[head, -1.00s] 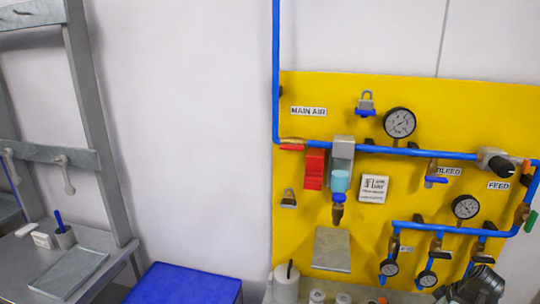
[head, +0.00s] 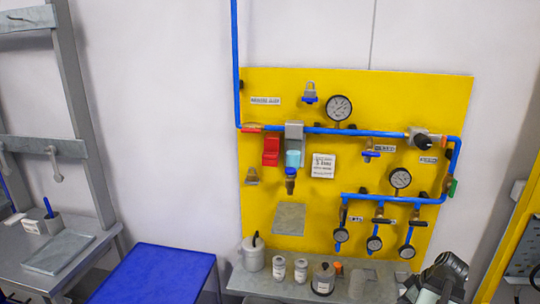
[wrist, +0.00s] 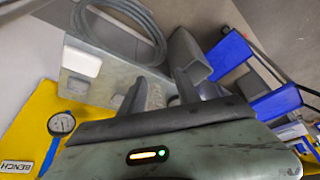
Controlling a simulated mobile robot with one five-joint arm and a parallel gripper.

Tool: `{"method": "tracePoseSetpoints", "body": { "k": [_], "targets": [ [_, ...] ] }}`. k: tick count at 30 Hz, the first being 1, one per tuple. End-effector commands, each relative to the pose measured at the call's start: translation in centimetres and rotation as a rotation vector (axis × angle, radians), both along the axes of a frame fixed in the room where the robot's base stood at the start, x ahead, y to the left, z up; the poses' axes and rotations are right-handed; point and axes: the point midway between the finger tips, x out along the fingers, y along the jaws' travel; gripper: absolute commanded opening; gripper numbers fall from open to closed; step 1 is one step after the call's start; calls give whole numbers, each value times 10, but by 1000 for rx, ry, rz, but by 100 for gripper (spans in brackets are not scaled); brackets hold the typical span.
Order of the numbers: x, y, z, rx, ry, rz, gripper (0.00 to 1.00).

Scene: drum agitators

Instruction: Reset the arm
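My arm (head: 440,278) shows as a dark grey, bent shape at the lower right of the head view, in front of the yellow panel's lower right corner. Its fingertips cannot be made out there. In the wrist view my gripper (wrist: 158,95) shows beyond its grey-green housing, which has an orange and green light. Its two dark fingers stand apart, with grey background between them and nothing clearly held.
A yellow panel (head: 258,215) carries blue pipes, gauges and valves. Below it a grey shelf (head: 245,284) holds a canister and several jars. A blue-topped table (head: 160,275) and a grey bench (head: 95,255) stand left. Another yellow board (head: 500,262) is at the right edge.

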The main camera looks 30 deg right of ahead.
Motion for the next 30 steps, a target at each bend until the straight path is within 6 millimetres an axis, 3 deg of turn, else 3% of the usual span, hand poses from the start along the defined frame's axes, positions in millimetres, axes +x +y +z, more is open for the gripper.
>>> {"method": "tracePoseSetpoints", "body": {
  "k": [8, 14, 17, 22, 24, 27, 30],
  "targets": [
    [63, 43, -3, 0, 0, 134, 39],
    [127, 105, -6, -4, 7, 294, 39],
    [166, 158, -10, -11, 20, 415, 39],
    [225, 284, -18, -20, 82, 603, 39],
    [239, 335, -22, -23, 119, 638, 39],
    [247, 395, -26, -30, 170, 649, 39],
    [248, 444, -30, -41, 219, 624, 39]
  ]
}}
